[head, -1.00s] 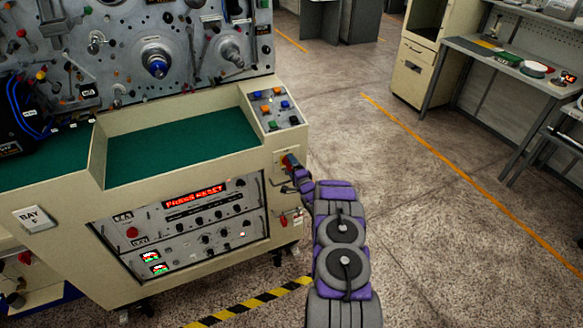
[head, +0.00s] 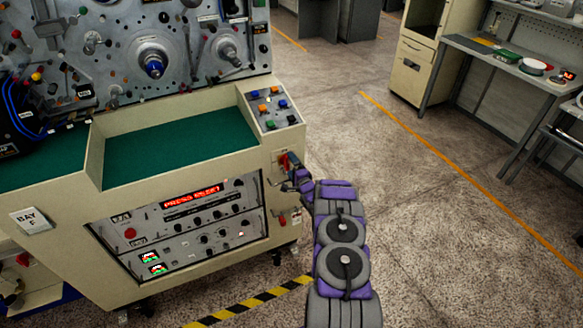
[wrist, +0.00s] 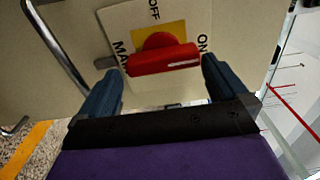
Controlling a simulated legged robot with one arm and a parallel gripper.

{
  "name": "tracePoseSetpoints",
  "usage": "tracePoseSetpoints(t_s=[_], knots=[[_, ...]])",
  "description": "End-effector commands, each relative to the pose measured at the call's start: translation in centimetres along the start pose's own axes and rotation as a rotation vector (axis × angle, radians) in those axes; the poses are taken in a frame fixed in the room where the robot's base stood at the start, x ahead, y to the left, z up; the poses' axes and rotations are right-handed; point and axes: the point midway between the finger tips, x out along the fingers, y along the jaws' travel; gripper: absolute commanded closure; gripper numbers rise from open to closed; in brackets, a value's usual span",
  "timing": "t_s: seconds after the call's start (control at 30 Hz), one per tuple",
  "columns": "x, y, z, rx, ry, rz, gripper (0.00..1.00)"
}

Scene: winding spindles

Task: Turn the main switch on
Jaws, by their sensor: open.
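The main switch is a red bar handle (wrist: 165,60) on a yellow square (wrist: 149,34), mounted on a pale plate (wrist: 118,20) marked MAIN, OFF and ON. In the wrist view the bar lies crosswise, its white-marked end at the right, close to the ON lettering. My gripper (wrist: 163,68) is open, one finger beyond each end of the bar, with small gaps visible. In the head view the red handle (head: 283,162) shows on the console's right front corner, with my gripper (head: 296,172) right beside it. My gripper partly hides the plate there.
The cream console (head: 65,255) has a lit red display (head: 194,196), a green-topped recess (head: 165,150) and a button panel (head: 273,107). A red-handled fitting (head: 282,220) sits below the switch. A metal bar handle (wrist: 55,45) is left in the wrist view. Open floor lies right.

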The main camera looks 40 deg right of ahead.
Motion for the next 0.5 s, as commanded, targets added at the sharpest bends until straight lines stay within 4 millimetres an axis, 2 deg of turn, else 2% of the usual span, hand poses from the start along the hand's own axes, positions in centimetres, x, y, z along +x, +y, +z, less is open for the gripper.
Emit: tracePoseSetpoints(t_s=[0.27,0.5], knots=[[-0.8,-0.2,0.3,-0.003,-0.003,-0.001,0.0],[-4.1,-0.1,0.1,0.0,-0.002,0.002,0.0]])
